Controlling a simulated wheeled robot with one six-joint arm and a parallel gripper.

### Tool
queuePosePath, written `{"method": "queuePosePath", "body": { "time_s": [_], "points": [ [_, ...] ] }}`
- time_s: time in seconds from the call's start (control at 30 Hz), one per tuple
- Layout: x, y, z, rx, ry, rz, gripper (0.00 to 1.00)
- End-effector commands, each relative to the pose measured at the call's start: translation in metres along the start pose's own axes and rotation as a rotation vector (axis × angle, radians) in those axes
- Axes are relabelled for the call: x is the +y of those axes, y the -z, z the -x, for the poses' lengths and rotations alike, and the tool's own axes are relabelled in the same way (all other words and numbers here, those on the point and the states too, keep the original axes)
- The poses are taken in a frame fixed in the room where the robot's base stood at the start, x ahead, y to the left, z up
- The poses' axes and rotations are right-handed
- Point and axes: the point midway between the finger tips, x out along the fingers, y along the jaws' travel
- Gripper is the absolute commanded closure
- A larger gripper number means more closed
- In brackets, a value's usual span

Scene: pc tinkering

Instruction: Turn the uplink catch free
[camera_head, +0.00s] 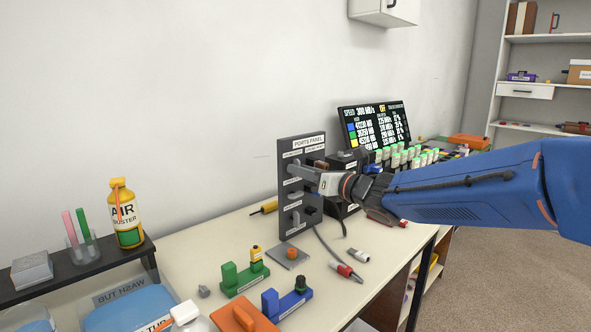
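The dark upright panel labelled "PORTS PANEL" (290,230) stands on the bench. It carries several small labels, too small to read, with ports and catches beneath them. I cannot tell which catch is the uplink one. My gripper (300,171) reaches in from the right, its tip at the upper part of the panel. It covers the fittings there. I cannot tell whether it touches a catch or whether its fingers are closed.
A grey cable with a red-and-white plug (346,271) lies in front of the panel. Green (240,280) and blue (290,303) blocks stand nearer. A monitor (375,124) and a dark box (345,161) are behind my gripper. A yellow air duster (124,213) stands on the left shelf.

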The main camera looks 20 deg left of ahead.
Motion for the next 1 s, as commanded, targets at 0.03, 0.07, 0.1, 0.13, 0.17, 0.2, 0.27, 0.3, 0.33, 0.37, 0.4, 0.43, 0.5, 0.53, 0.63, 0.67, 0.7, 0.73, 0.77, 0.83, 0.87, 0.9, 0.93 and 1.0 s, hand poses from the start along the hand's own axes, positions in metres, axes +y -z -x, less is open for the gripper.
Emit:
{"method": "queuePosePath", "body": {
  "time_s": [0.03,0.07,0.1,0.13,0.17,0.2,0.27,0.3,0.33,0.37,0.4,0.43,0.5,0.53,0.63,0.67,0.7,0.73,0.77,0.83,0.87,0.9,0.93,1.0],
  "points": [
    [0.000,0.000,0.003,0.000,0.000,0.000,0.77],
    [0.000,0.000,0.005,0.000,0.000,0.000,0.77],
    [0.000,0.000,0.008,0.000,0.001,0.000,0.77],
    [0.000,0.000,0.011,0.000,0.001,0.000,0.77],
    [0.000,0.000,0.014,0.000,0.001,0.000,0.77],
    [0.000,0.000,0.018,0.000,0.001,0.000,0.77],
    [0.000,-0.001,0.024,-0.001,0.001,0.000,0.77],
    [0.000,-0.001,0.028,-0.001,0.001,-0.001,0.77],
    [0.000,-0.001,0.031,-0.001,0.001,-0.001,0.77],
    [0.000,-0.001,0.033,-0.001,0.001,-0.001,0.77],
    [0.000,-0.001,0.037,-0.001,0.001,-0.001,0.77],
    [0.000,-0.001,0.040,-0.001,0.001,-0.001,0.77],
    [0.000,-0.001,0.047,-0.001,0.000,-0.001,0.77],
    [0.000,-0.001,0.050,-0.001,0.000,-0.001,0.77],
    [0.000,0.000,0.056,0.000,0.001,-0.001,0.77],
    [0.000,0.000,0.057,0.000,0.001,-0.002,0.77],
    [0.000,0.000,0.059,0.000,0.001,-0.002,0.77],
    [0.000,0.000,0.059,0.000,0.001,-0.002,0.77],
    [0.000,0.000,0.060,0.000,0.001,-0.002,0.77],
    [0.000,0.000,0.060,0.000,0.000,-0.002,0.77],
    [0.000,0.000,0.060,0.000,0.000,-0.002,0.77],
    [0.000,0.000,0.059,0.000,0.000,-0.002,0.77],
    [0.000,0.000,0.059,0.000,0.000,-0.002,0.77],
    [0.000,0.000,0.060,0.000,0.000,-0.002,0.77]
  ]
}}
